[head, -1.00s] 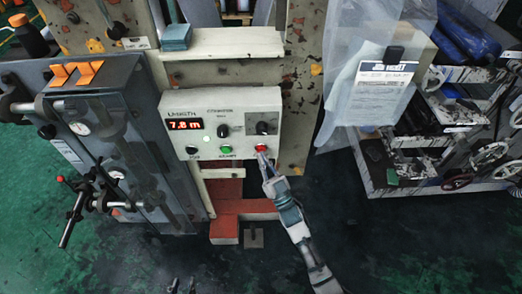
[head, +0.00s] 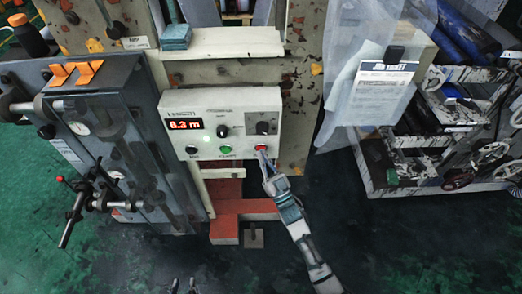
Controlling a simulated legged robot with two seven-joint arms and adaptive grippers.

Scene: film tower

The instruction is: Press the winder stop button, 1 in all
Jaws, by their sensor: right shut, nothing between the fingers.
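A green button (head: 225,149), a black button (head: 191,149) and black knobs (head: 222,131) share the panel. A grey cabinet (head: 105,120) with a gauge and levers stands left. A plastic sheet with a paper label (head: 383,90) hangs right. The floor (head: 385,245) in front is clear.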

